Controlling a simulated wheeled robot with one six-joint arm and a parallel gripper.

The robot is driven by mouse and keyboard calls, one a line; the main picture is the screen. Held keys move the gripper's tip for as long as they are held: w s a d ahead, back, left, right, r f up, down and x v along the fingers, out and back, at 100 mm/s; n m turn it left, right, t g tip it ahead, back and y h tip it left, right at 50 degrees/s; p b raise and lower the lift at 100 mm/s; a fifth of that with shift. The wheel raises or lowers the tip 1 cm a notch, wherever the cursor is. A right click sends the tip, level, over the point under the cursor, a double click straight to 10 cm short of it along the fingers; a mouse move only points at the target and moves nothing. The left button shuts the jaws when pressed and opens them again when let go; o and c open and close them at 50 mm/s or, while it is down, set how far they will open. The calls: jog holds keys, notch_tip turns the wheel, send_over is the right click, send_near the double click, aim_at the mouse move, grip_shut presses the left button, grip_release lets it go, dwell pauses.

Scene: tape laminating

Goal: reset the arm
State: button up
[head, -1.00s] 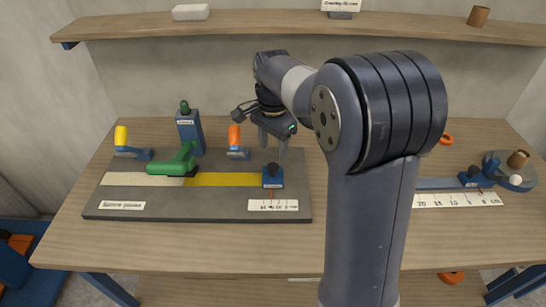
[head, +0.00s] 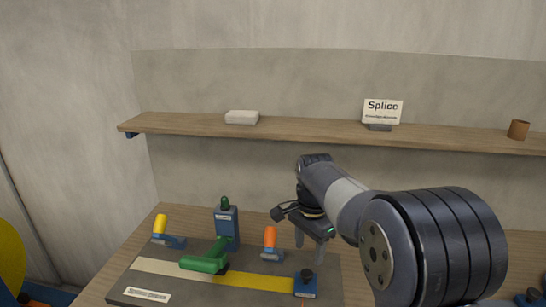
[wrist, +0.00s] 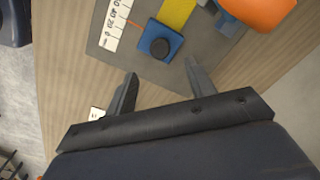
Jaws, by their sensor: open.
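My gripper (head: 309,242) is open and empty, with its two fingers pointing down above the right end of the grey board (head: 190,290). In the wrist view, the fingers (wrist: 158,82) are spread apart with a blue clamp block with a dark knob (wrist: 160,40) beyond them. That block also shows in the head view (head: 305,284), at the right end of the yellow strip (head: 254,282). My arm reaches in from the lower right and hides the right side of the table.
A green-handled tool (head: 206,261), an orange-handled clamp (head: 270,240) and a yellow-handled clamp (head: 161,226) are on the board. A blue box (head: 227,224) stands behind. A shelf (head: 330,138) on the wall holds a white block (head: 242,117), a "Splice" sign (head: 382,110) and a brown cup (head: 518,129).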

aim_at(307, 273)
notch_tip(307, 273, down, 7)
jog(key=shift+f, duration=0.1)
jog(key=d, duration=0.2)
jog(key=shift+s+d+f+b, duration=0.3)
jog(key=shift+d+f, duration=0.05)
jog(key=shift+d, duration=0.05)
jog(key=shift+s+d, duration=0.1)
jog(key=shift+d, duration=0.45)
jog(key=shift+a, duration=0.1)
